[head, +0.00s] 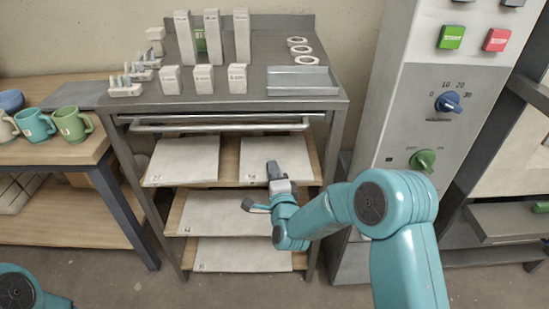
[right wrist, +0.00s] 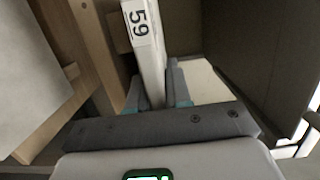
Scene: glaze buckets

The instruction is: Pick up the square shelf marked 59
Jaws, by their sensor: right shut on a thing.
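The square shelf marked 59 (right wrist: 152,62) shows edge-on in the right wrist view, a pale slab with a white label bearing 59 on its edge. My right gripper (right wrist: 157,92) is shut on it, one finger on each side. In the head view my right gripper (head: 276,176) is at the front edge of the pale square shelf (head: 262,151) at the upper right of the rack, covering part of that edge. The label there is too small to read. My left gripper is not in view.
The upper left shelf (head: 184,158) lies beside it. A wider shelf (head: 215,212) and another (head: 235,254) lie below. A metal handle bar (head: 220,126) runs above. A control cabinet (head: 405,125) stands close on the right; mugs (head: 72,124) stand on the left table.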

